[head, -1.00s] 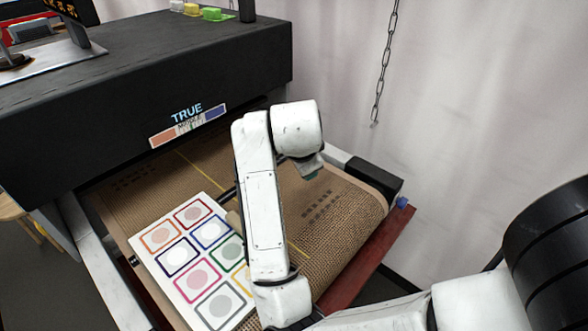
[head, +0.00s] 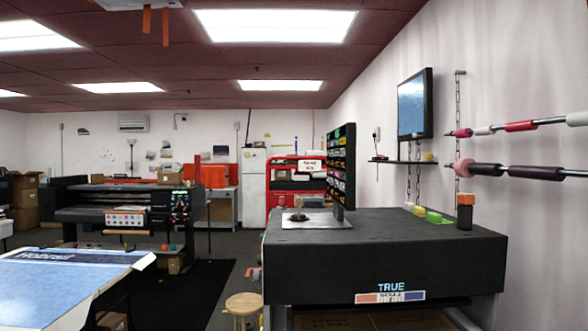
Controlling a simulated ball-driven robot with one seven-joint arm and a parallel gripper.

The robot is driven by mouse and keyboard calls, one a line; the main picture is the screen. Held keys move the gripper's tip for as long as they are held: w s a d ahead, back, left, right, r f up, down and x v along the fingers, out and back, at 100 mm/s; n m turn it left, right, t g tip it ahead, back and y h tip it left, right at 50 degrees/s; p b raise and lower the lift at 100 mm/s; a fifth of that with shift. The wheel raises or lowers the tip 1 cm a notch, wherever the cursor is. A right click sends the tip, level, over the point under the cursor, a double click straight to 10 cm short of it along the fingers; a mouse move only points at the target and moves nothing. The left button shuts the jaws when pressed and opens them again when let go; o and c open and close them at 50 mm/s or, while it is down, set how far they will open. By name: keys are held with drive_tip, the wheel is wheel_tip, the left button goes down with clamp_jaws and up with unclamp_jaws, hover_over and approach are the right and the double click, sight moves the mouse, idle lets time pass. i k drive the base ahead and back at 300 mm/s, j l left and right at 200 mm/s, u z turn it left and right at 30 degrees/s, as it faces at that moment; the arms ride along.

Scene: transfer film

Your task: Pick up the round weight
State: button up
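A small dark round object (head: 298,216) lies on a silver plate (head: 322,224) on top of the black machine (head: 385,250), near its back left corner. It may be the round weight, but it is too small to tell for sure.
Green and yellow pieces (head: 433,217) and a black and orange container (head: 465,211) sit on the machine's right side. A wooden stool (head: 244,305) and a blue-topped table (head: 65,280) stand left.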

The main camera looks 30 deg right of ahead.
sight(296, 217)
drive_tip(key=i+j+u, duration=0.15)
drive_tip(key=u, duration=0.25)
drive_tip(key=i+j+u, duration=0.1)
drive_tip(key=i+u, duration=0.45)
drive_tip(key=u, duration=0.3)
drive_tip(key=i+j, duration=0.1)
drive_tip(key=i, duration=0.5)
drive_tip(key=i+z, duration=0.1)
drive_tip(key=i, duration=0.45)
drive_tip(key=i+l+z, duration=0.1)
drive_tip(key=i+z, duration=0.35)
drive_tip(key=i+j+z, duration=0.1)
drive_tip(key=i+z, duration=0.35)
drive_tip(key=i+j+z, duration=0.25)
drive_tip(key=i+z, duration=0.3)
drive_tip(key=z, duration=1.6)
drive_tip(key=k, duration=0.3)
drive_tip(key=j, duration=0.9)
drive_tip(key=i+j, duration=0.15)
drive_tip(key=j, duration=0.75)
